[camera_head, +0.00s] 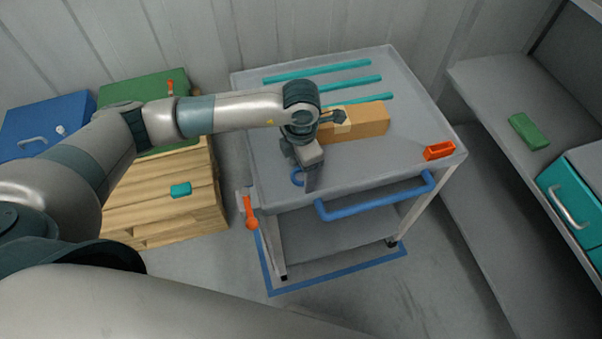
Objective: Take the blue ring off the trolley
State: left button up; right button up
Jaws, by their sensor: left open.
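The blue ring (296,177) lies on the top of the grey trolley (355,172), near its front left corner. My left gripper (306,186) points down at the ring, with a finger just to the right of it. The gripper is open. The wrist and a finger hide part of the ring, so I cannot tell whether they touch it. My right gripper is not in view.
A tan block (365,122) lies behind the gripper, with teal rods (317,72) further back. An orange-red holder (439,151) sits at the front right corner. A blue handle (375,201) runs along the front. Wooden crates (190,215) stand left, a grey shelf (495,90) right.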

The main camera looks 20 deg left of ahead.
pick_arm(q)
jog(key=shift+c, duration=0.3)
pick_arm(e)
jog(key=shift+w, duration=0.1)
pick_arm(q)
jog(key=c, duration=1)
jog(key=shift+c, duration=0.2)
jog(key=shift+r, duration=0.1)
